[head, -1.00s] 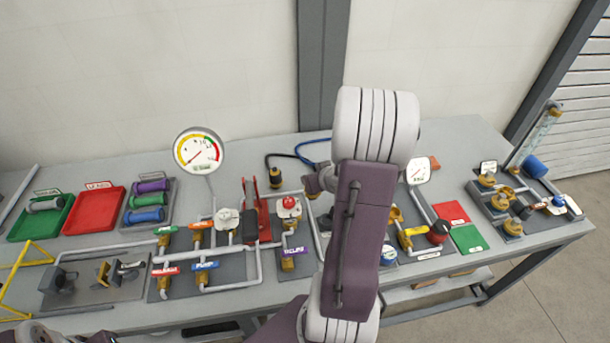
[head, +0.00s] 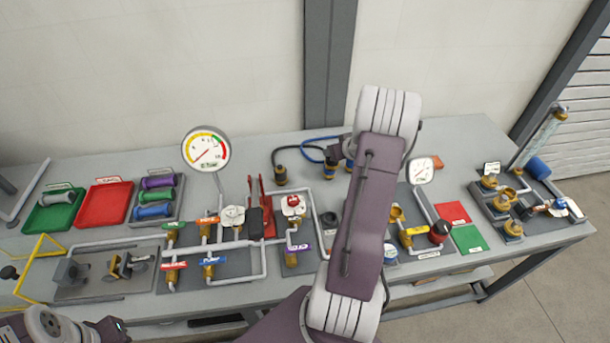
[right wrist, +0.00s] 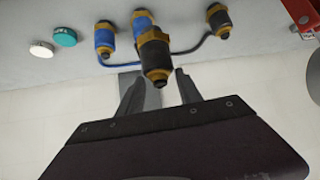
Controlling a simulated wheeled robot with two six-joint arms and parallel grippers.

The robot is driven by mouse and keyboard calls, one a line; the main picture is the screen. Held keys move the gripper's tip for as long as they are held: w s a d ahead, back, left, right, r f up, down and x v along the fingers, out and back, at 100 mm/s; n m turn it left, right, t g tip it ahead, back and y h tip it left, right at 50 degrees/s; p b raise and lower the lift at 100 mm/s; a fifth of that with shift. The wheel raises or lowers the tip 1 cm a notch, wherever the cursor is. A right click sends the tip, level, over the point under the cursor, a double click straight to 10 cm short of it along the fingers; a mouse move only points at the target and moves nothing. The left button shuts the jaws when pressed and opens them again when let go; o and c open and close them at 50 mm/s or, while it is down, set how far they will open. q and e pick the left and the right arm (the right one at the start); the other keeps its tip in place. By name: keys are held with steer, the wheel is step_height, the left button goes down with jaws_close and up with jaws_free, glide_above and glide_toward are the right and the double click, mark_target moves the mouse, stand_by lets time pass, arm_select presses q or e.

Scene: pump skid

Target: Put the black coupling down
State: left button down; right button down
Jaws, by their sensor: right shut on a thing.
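My right gripper (right wrist: 160,84) is shut on a black coupling (right wrist: 155,60) with a brass collar, shown between its fingers in the right wrist view. I cannot tell whether the coupling touches the bench. In the head view my right arm hides most of this gripper and the coupling. Another black and brass coupling (right wrist: 218,20) is on a dark hose; it also shows in the head view (head: 280,175). Two blue couplings, one left of the held one (right wrist: 104,40) and one behind it (right wrist: 141,20), are close by. My left arm shows at the head view's bottom left; its jaws are unclear.
A blue hose (head: 312,146) lies near the wall. A teal disc (right wrist: 65,36) and a white disc (right wrist: 41,49) show in the wrist view. The valve piping with a gauge (head: 206,150) is at left. A red stand (head: 268,210) is nearby.

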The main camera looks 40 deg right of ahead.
steer(key=shift+s, duration=0.1)
steer(key=shift+a, duration=0.15)
steer(key=w+a+f+b, duration=0.2)
steer(key=w+f+b, duration=0.1)
steer(key=w+f, duration=0.8)
steer(key=shift+w+a+b, duration=0.25)
steer(key=shift+a+b, duration=0.05)
steer(key=shift+a, duration=0.05)
steer(key=shift+s, duration=0.1)
steer(key=c, duration=0.8)
jaws_free()
steer(key=shift+f, duration=0.15)
